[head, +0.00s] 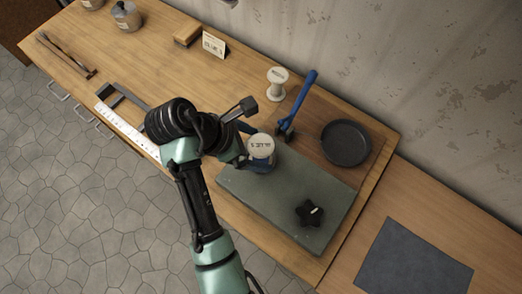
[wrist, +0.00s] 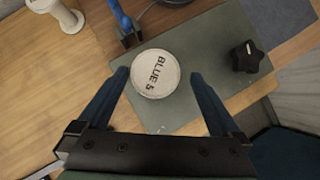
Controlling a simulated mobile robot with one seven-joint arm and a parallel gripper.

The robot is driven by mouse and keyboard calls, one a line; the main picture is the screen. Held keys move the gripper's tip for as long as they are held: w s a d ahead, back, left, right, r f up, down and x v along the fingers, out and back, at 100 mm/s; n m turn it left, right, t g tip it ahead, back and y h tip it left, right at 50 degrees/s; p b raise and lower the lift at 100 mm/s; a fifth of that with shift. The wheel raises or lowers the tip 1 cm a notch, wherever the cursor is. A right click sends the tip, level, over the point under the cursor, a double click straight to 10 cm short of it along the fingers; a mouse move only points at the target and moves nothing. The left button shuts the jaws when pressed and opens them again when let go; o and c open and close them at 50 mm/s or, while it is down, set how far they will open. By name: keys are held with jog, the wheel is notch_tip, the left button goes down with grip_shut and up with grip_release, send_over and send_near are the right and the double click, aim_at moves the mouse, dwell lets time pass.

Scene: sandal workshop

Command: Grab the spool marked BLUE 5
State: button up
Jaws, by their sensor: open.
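The spool marked BLUE 5 (wrist: 156,74) shows its round, pale top with dark lettering in the wrist view. In the head view the spool (head: 260,146) stands at the left end of the grey-green mat. My gripper (wrist: 165,78) is open, with one blue finger on each side of the spool in the wrist view. The left finger looks close to its rim and the right finger has a wider gap; I cannot tell whether either touches. In the head view my gripper (head: 245,146) reaches the spool from the left. The spool's lower part is hidden.
A second pale spool (head: 277,82) stands behind, near a blue-handled tool (head: 300,103). A dark round dish (head: 346,143) is at the right. A black star-shaped knob (head: 309,213) lies on the mat (head: 265,205). A small card (head: 214,45) stands at the back.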

jog(key=shift+a+p+x, duration=0.15)
jog(key=shift+p+x, duration=0.1)
jog(key=shift+x, duration=1.35)
jog(key=shift+a+p+x, duration=0.2)
jog(key=shift+x, duration=1.4)
